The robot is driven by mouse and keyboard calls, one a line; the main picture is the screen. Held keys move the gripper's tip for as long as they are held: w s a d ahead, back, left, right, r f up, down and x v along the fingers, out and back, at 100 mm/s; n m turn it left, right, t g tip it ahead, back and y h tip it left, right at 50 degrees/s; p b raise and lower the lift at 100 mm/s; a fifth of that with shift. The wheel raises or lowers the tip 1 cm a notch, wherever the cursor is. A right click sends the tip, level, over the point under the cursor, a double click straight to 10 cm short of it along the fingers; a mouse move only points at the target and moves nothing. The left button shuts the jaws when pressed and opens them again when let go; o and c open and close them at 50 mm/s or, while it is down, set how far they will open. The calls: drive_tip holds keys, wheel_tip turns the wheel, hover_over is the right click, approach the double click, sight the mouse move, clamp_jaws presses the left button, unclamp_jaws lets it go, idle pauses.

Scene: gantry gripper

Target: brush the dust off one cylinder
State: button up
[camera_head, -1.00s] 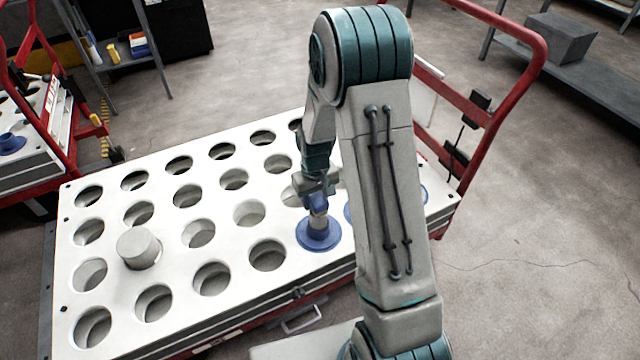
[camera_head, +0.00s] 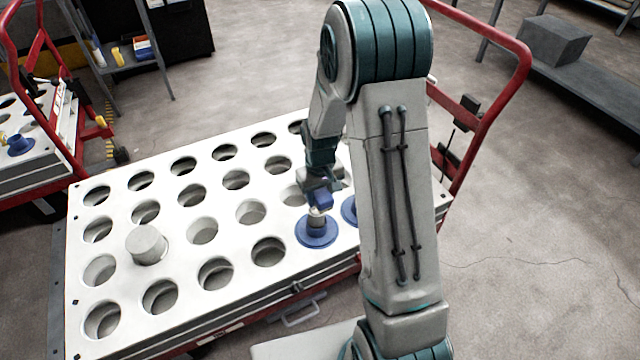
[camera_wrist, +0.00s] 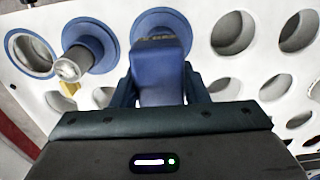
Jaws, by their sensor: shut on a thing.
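My gripper (camera_wrist: 160,95) is shut on a blue block-shaped brush (camera_wrist: 160,75), with a thin brownish strip at its far end. In the head view the brush (camera_head: 322,198) is just above a blue flanged piece (camera_head: 316,236) with a short pale cylinder (camera_head: 316,217) standing in it. I cannot tell whether brush and cylinder touch. In the wrist view one blue flange (camera_wrist: 145,20) lies behind the brush. Another blue flange (camera_wrist: 98,42) to its left holds a cylinder with a pale end (camera_wrist: 68,69). A second blue flange (camera_head: 349,209) is partly hidden by my arm.
The white tray (camera_head: 78,270) has rows of round holes and rests on a red cart (camera_head: 500,105). A grey cylinder (camera_head: 147,244) stands in the tray at left. Another cart (camera_head: 45,160) is at far left. Shelves (camera_head: 585,75) stand at back right; open floor lies at right.

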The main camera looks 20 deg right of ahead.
drive_tip(key=shift+r+p, duration=0.55)
drive_tip(key=shift+r, duration=0.5)
